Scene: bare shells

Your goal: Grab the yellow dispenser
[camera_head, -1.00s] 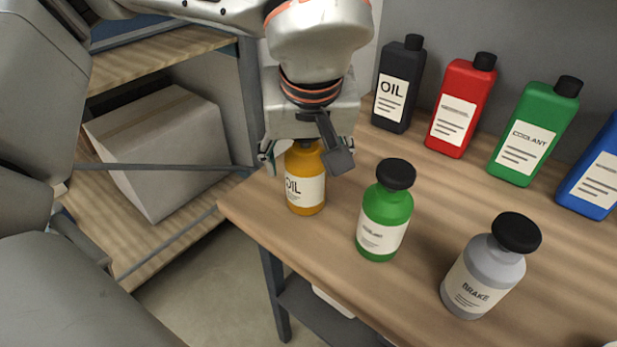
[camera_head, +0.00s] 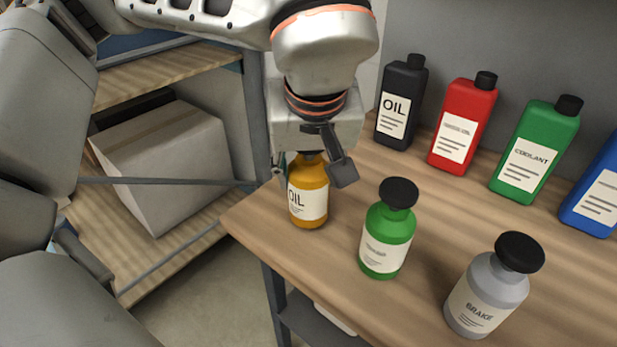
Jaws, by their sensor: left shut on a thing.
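The yellow dispenser (camera_head: 308,203) is an amber-yellow bottle with a white OIL label, upright near the left end of the wooden table. My left gripper (camera_head: 312,168) comes down over it from above and is shut on its upper part. The gripper hides the bottle's top. I cannot tell whether the bottle's base touches the table. My right gripper is not in view.
On the wooden table (camera_head: 420,307), a green bottle (camera_head: 387,237) and a grey BRAKE bottle (camera_head: 487,292) stand to the right. Black (camera_head: 400,104), red (camera_head: 462,122), green (camera_head: 534,152) and blue (camera_head: 597,190) containers line the wall. A shelf with a box (camera_head: 165,165) is at left.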

